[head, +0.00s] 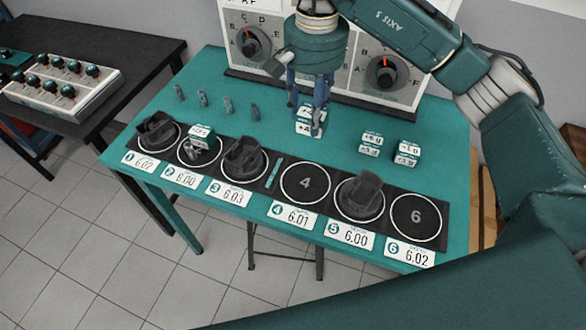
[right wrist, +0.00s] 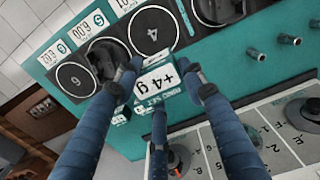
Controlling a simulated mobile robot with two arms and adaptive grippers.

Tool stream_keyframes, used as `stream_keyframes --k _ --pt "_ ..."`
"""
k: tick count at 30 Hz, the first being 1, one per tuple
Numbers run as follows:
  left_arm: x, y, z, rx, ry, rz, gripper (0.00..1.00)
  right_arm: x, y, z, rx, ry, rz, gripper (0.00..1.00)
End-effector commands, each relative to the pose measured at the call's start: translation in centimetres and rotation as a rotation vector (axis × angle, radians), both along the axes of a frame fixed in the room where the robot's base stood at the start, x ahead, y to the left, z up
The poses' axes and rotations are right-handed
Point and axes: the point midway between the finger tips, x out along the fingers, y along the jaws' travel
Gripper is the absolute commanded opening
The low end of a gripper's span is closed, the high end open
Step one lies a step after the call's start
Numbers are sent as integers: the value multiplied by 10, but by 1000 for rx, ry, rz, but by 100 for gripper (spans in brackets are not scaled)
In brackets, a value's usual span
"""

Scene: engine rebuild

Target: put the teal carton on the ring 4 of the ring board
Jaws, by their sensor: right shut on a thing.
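The teal carton (head: 309,127) has white labels and is at the back middle of the teal table in the head view. My right gripper (head: 308,100) points down and is shut on it. In the right wrist view the carton (right wrist: 158,80) shows a "+4 g" label between the fingers of my right gripper (right wrist: 160,95). I cannot tell whether it touches the table. Ring 4 (head: 305,181) of the ring board (head: 274,200) is empty, in front of the carton. Ring 4 also shows in the right wrist view (right wrist: 152,28). My left gripper is not in view.
Dark piston-like parts stand on rings 1, 3 and 5 (head: 361,194). Ring 2 holds a part with a small carton (head: 201,133). Ring 6 (head: 416,217) is empty. More cartons (head: 406,152) stand right of my gripper. Small grey pegs (head: 203,98) stand left; dial panels (head: 388,72) stand behind.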

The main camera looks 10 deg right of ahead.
Motion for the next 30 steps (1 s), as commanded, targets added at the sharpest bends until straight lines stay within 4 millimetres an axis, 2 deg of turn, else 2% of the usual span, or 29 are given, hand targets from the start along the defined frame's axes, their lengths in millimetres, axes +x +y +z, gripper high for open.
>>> stream_keyframes --k 1,3,12,15,23,27,30 --pt "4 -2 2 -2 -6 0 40 -2 1 -16 2 11 1 14" --pt "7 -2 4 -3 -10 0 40 -3 1 -35 3 9 2 14" --pt "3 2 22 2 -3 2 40 -2 0 -106 0 6 0 14" --pt "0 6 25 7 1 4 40 -1 0 -121 1 4 1 14" --pt "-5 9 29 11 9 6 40 -1 0 -141 -1 3 2 14" --pt "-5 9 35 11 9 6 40 -1 1 -162 1 4 2 14" --pt "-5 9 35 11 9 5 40 0 1 -167 1 -1 3 14"
